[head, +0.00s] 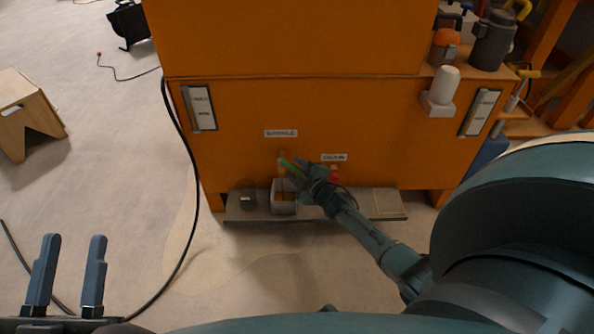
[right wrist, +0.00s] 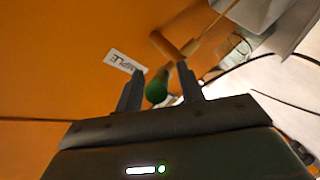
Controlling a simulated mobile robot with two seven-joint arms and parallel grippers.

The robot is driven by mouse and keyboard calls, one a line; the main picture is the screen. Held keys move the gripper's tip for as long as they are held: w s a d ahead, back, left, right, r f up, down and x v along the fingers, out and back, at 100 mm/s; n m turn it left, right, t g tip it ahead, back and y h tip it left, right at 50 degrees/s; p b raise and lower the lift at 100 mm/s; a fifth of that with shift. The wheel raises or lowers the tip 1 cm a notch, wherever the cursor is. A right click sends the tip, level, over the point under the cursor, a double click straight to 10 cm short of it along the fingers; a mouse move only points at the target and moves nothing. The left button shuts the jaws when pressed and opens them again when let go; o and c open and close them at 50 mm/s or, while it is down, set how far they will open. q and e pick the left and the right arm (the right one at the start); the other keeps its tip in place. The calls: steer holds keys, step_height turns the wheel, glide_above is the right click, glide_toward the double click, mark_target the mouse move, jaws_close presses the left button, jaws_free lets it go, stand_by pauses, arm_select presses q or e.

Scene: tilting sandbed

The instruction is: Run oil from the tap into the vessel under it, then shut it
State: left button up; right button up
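The tap has a green handle (head: 290,166) under a "SAMPLE" label on the orange cabinet. In the right wrist view the green handle (right wrist: 156,88) lies between the two fingers, with visible gaps beside it. My right gripper (right wrist: 162,75) is open around it. The tap's brown spout (right wrist: 174,45) is just beyond. A thin tan strand (right wrist: 208,34), apparently running oil, goes from the spout toward the pale vessel (right wrist: 246,12). In the head view the vessel (head: 284,210) stands under the tap with brown inside. My left gripper (head: 68,275) is open and empty at lower left.
A red handle (head: 335,173) under a second label is close to my right gripper. A low grey shelf (head: 325,206) carries the vessel and a small metal cup (head: 247,201). A black hose (head: 187,170) hangs at left. Open floor lies in front.

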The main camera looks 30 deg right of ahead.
jaws_close()
stand_by(0.6)
